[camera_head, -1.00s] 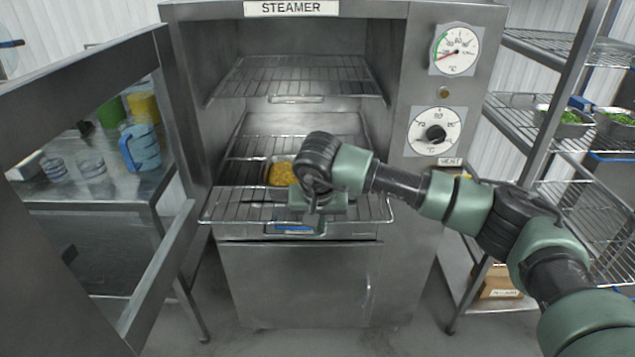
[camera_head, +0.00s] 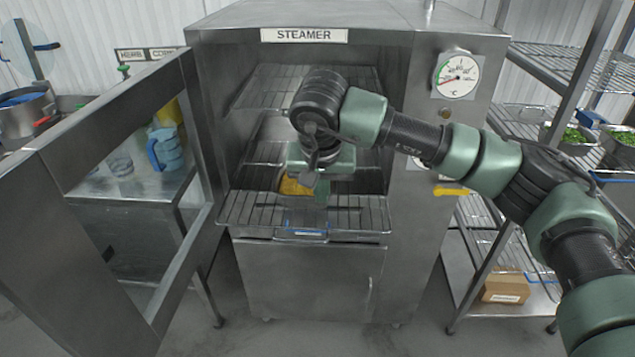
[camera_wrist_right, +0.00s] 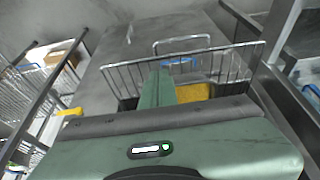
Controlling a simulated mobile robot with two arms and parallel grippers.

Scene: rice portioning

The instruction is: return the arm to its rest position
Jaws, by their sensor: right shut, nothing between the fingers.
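My right arm reaches in from the right in the head view, across the open front of the steamer (camera_head: 270,300). My right gripper (camera_head: 320,198) points down above the front of the pulled-out wire rack (camera_head: 345,222). It is shut and empty. Its green finger also shows in the wrist view (camera_wrist_right: 158,88). A container with yellow food (camera_head: 296,185) sits on the rack behind the gripper, partly hidden by it; the yellow food also shows in the wrist view (camera_wrist_right: 193,92). My left gripper is not in view.
The steamer door (camera_head: 60,160) stands open on the left. A steel table (camera_head: 130,190) with a blue jug (camera_head: 165,150) is behind it. A wire shelf (camera_head: 560,65) with bowls of greens stands on the right, with a cardboard box (camera_head: 506,287) low down.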

